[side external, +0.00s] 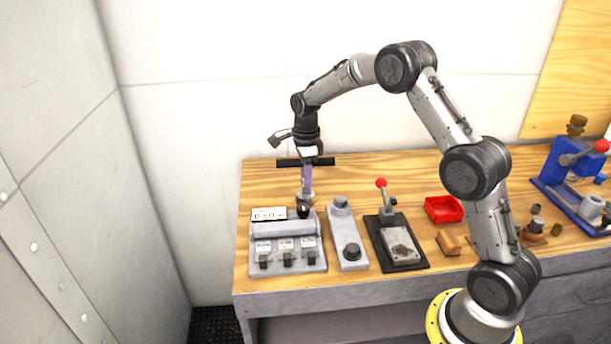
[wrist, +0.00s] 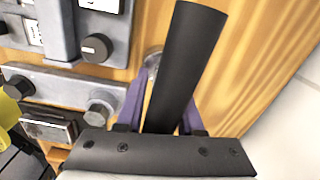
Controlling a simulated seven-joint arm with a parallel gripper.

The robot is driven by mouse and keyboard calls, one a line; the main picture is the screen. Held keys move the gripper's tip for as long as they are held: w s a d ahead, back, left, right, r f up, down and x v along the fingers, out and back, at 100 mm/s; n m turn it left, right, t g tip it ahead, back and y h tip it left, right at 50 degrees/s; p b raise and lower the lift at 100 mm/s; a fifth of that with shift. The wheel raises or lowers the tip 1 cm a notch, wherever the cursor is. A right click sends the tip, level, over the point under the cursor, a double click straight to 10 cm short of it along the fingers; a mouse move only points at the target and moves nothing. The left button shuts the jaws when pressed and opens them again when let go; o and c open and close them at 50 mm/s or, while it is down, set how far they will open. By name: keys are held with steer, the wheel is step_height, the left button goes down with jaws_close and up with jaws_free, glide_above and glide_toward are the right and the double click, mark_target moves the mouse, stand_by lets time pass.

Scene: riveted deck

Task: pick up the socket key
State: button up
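The socket key has a black crossbar handle (side external: 290,162), lying level left to right in the side view. It shows as a large black bar (wrist: 185,60) in the wrist view. My gripper (side external: 307,188) points straight down over the key, behind the control box. Its purple fingers (wrist: 163,112) lie on either side of the bar. I cannot tell whether they press on the key. A metal piece (side external: 306,200) shows below the fingertips and in the wrist view (wrist: 153,62); I cannot tell whether it belongs to the key. The key's shaft is mostly hidden by the fingers.
A grey control box (side external: 288,230) with several switches stands just in front of the gripper. To its right are a grey plate with knobs (side external: 346,236), a red-knobbed lever (side external: 388,200) and a red tray (side external: 443,208). A wall rises behind the wooden bench (side external: 365,168).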

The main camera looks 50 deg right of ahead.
jaws_close()
steer(key=shift+r, duration=0.15)
steer(key=shift+r, duration=0.6)
steer(key=s+a+r, duration=0.3)
steer(key=s+r, duration=0.8)
steer(key=s, duration=0.2)
steer(key=shift+s+a+r, duration=0.15)
steer(key=shift+s+r, duration=0.15)
